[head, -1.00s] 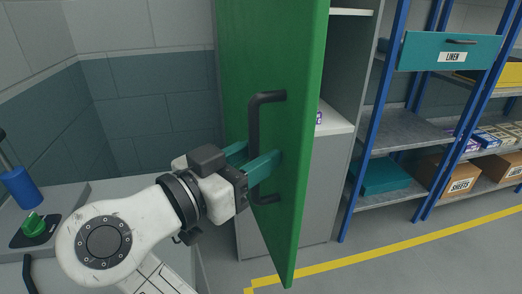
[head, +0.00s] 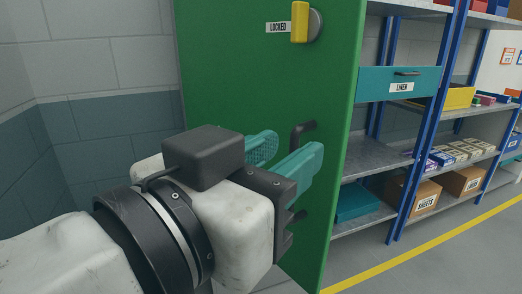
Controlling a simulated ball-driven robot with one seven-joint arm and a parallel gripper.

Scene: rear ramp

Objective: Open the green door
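The green door (head: 235,75) fills the middle of the head view, seen nearly face-on, and stands swung out in front of the cabinet it hides. It has a dark bar handle (head: 303,129), a yellow latch lever (head: 300,22) and a "LOCKED" label (head: 278,27). My gripper (head: 282,155) is at the handle, its two teal fingers apart with green door showing between them. The near finger covers the handle's middle; only its top and lower end show. I cannot tell whether the fingers touch the bar.
Blue-framed shelving (head: 406,160) stands to the right with a teal "LINEN" drawer (head: 385,86) and cardboard boxes (head: 425,196). A yellow floor line (head: 420,247) runs before it, with clear floor at the lower right. A tiled wall (head: 90,60) is at the left.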

